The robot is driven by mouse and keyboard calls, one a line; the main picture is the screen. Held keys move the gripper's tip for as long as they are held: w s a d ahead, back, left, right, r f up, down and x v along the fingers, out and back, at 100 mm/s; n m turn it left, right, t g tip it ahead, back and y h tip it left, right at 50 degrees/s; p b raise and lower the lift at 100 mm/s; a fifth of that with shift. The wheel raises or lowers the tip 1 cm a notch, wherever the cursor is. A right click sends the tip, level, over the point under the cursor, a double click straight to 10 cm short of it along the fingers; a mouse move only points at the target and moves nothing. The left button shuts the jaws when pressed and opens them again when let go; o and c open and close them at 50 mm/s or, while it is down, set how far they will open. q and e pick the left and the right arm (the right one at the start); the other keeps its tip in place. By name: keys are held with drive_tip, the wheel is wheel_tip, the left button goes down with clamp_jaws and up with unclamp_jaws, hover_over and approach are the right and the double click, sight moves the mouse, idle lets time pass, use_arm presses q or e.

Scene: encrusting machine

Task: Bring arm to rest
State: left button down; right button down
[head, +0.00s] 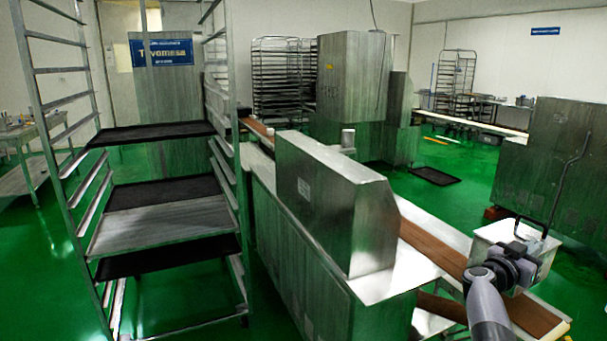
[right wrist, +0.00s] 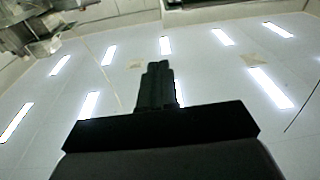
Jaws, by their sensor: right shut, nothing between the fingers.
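My right arm (head: 487,300) comes in at the lower right of the head view, and its dark wrist and gripper (head: 524,262) are in front of a pale metal box (head: 490,234). In the right wrist view my right gripper (right wrist: 157,66) points up toward the ceiling. Its dark fingers are together with nothing between them. I cannot tell from the head view whether the wrist touches the box. My left arm and left gripper are not in view.
A rack (head: 88,158) with dark trays (head: 165,251) stands at the left. A steel machine (head: 335,205) with a brown conveyor belt (head: 432,246) runs through the middle. Another steel cabinet (head: 555,155) stands at the right. Green floor (head: 462,185) is open behind the belt.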

drive_tip(key=s+a+f+n+t+y, duration=0.4)
drive_tip(key=s+a+f+n+y, duration=0.35)
drive_tip(key=a+f, duration=0.2)
drive_tip(key=s+a+f+n+t+y, duration=0.4)
drive_tip(key=s+a+f+n+y, duration=0.35)
drive_tip(key=f, duration=0.35)
drive_tip(key=s+a+f+g+y, duration=0.2)
drive_tip(key=s+a+f, duration=0.1)
drive_tip(key=s+a, duration=0.5)
drive_tip(key=s+a+f+g+y, duration=0.2)
drive_tip(key=s+a, duration=0.5)
drive_tip(key=s, duration=0.4)
drive_tip(key=shift+a+f+g+y, duration=0.4)
drive_tip(key=shift+f+g, duration=0.3)
drive_tip(key=shift+f, duration=0.2)
